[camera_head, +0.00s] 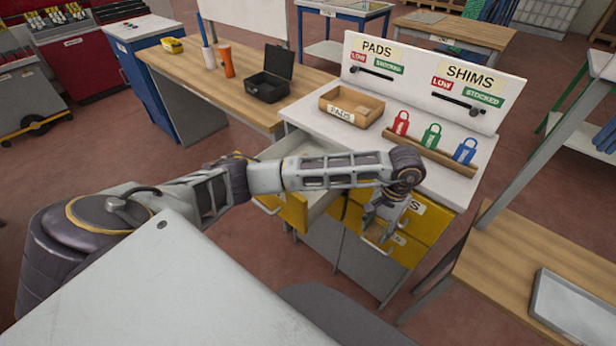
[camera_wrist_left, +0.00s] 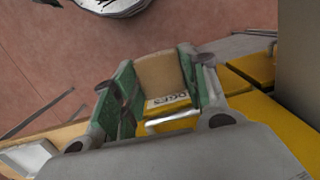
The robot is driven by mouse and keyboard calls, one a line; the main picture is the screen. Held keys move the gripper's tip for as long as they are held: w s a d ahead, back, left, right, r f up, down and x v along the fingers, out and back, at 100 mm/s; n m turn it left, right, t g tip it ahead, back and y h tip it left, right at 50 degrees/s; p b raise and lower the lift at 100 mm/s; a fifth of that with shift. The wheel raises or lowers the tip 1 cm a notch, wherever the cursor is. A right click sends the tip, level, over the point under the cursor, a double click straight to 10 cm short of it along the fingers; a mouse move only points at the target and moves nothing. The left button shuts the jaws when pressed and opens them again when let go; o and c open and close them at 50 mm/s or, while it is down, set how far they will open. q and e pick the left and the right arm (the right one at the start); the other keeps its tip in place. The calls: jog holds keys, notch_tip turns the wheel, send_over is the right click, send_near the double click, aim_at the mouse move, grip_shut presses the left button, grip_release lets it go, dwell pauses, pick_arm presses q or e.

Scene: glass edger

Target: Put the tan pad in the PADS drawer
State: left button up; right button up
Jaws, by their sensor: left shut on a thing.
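My left gripper (camera_head: 384,218) hangs in front of the yellow drawer fronts of the white-topped cabinet, at the end of my outstretched left arm. In the left wrist view its green fingers (camera_wrist_left: 156,90) are shut on the tan pad (camera_wrist_left: 160,74). The pad is hard to make out in the head view. A drawer (camera_head: 292,212) with a yellow front and pale inside stands pulled out at the cabinet's left, partly under my arm; its label is hidden. To its right is a shut yellow drawer (camera_head: 428,222) with a partly hidden label. My right gripper is not in view.
On the cabinet top are a wooden tray (camera_head: 369,108) labelled PADS and a rail with red (camera_head: 401,123), green (camera_head: 431,136) and blue (camera_head: 465,151) tags. Behind it stands a PADS and SHIMS sign board (camera_head: 420,78). A wooden table (camera_head: 530,262) with a grey tray is at right.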

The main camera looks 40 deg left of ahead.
pick_arm(q)
jog(key=w+a+f+n, duration=0.1)
jog(key=a+n, duration=0.1)
jog(key=a, duration=1)
notch_tip(320, 180, up, 12)
jog(key=p, duration=1.2)
jog(key=shift+w, duration=0.15)
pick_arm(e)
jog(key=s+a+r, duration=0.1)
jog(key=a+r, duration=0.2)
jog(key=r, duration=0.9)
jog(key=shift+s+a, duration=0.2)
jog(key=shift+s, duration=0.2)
pick_arm(q)
jog(key=shift+d+r, duration=0.1)
jog(key=shift+r, duration=0.05)
